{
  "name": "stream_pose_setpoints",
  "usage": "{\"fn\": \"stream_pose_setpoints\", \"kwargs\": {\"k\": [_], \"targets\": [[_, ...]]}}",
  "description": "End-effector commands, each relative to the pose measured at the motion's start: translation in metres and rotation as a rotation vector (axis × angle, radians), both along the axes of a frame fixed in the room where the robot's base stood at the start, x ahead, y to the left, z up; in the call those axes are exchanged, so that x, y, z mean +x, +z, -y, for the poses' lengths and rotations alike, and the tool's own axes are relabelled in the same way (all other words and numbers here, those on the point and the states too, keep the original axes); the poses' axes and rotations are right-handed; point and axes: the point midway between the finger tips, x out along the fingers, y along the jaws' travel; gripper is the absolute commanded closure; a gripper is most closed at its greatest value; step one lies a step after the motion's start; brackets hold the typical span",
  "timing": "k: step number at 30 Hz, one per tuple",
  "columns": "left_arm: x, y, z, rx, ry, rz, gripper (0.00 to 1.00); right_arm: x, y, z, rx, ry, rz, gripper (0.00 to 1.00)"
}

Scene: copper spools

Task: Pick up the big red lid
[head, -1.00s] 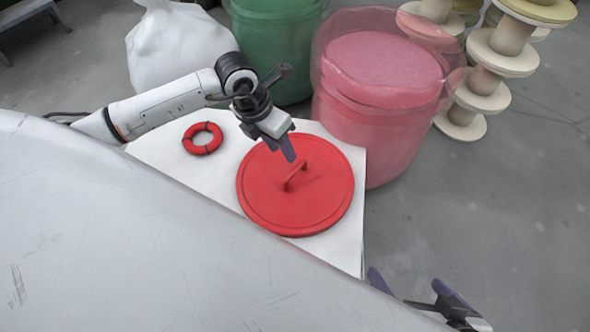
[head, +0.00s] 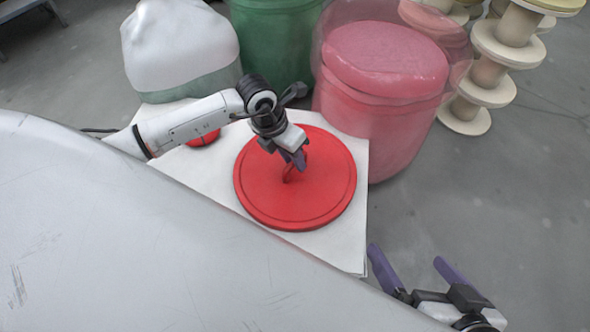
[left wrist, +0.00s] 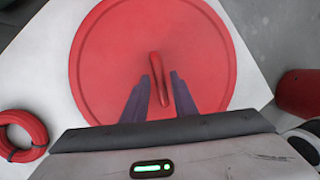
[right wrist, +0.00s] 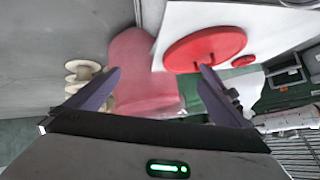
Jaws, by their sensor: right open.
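The big red lid (head: 252,195) lies flat on a white board, its upright loop handle (head: 287,174) near the middle. My left gripper (head: 300,160) is over the lid at the handle. In the left wrist view its two fingers (left wrist: 160,90) stand close on either side of the handle (left wrist: 156,68), with the lid (left wrist: 115,55) behind. They are only a little apart; whether they press on the handle is unclear. My right gripper (head: 418,275) is open and empty at the lower right, away from the lid. The lid (right wrist: 205,48) also shows in the right wrist view.
A red ring (head: 204,138) lies left of the lid, partly hidden by my left arm. Stacked spools (head: 490,65) stand at the back right. Grey floor is clear at right.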

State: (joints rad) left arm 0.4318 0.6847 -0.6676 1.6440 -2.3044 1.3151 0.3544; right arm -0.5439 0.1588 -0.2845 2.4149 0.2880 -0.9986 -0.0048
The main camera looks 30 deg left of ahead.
Motion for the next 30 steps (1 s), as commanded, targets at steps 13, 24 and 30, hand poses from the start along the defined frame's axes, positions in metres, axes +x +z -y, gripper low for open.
{"fn": "stream_pose_setpoints", "kwargs": {"k": [13,24,30], "targets": [[0.0,0.001,0.0,0.0,0.0,0.002,1.0,-0.002,-0.004,0.0,-0.004,0.002,-0.01,0.0],[0.001,0.05,0.0,0.001,-0.001,0.004,1.0,-0.006,-0.007,0.008,-0.064,0.003,-0.051,0.0],[0.001,0.086,0.0,-0.001,0.0,0.004,1.0,-0.01,-0.022,0.018,-0.123,0.003,-0.095,0.0]]}}
